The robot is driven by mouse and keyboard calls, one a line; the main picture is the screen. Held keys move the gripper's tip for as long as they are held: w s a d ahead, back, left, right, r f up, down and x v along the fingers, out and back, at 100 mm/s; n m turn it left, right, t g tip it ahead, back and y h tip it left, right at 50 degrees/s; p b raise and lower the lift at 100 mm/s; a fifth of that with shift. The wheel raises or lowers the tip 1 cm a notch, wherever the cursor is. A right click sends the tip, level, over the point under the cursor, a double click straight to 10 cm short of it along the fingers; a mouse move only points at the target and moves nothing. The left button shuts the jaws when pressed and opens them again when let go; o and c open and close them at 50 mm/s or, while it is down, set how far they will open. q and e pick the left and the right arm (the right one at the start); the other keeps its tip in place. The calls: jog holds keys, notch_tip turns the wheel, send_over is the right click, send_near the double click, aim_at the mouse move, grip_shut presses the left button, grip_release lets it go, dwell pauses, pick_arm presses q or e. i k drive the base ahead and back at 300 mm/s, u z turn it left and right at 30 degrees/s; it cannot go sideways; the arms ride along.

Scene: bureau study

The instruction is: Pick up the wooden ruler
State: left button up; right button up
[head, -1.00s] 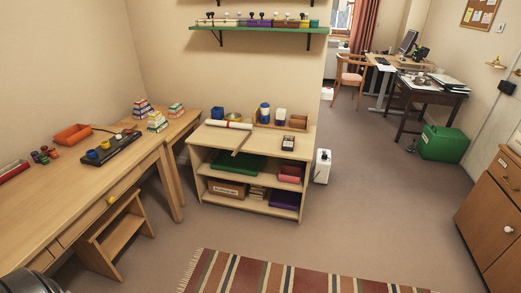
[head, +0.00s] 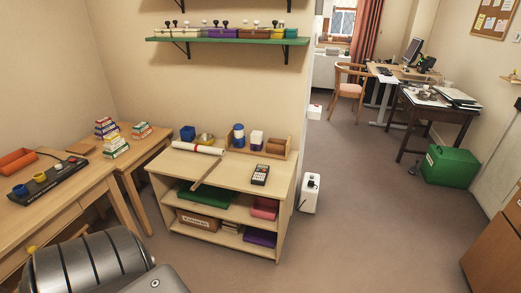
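The wooden ruler (head: 207,174) lies on top of the low open shelf unit (head: 233,174), slanting from the back toward the front left. Its near end reaches the front edge of the top, and it seems to stick out slightly past it. Neither gripper is in view. A grey ribbed part at the lower left appears to be mine.
A dark calculator-like device (head: 260,175) lies right of the ruler. A desk (head: 75,203) borders the left. Floor (head: 350,230) is clear to the right.

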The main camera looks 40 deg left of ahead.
aim_at(193, 188)
jog(key=i, duration=2)
jog(key=u, duration=1.15)
jog(key=i, duration=1.1)
jog(key=u, duration=1.15)
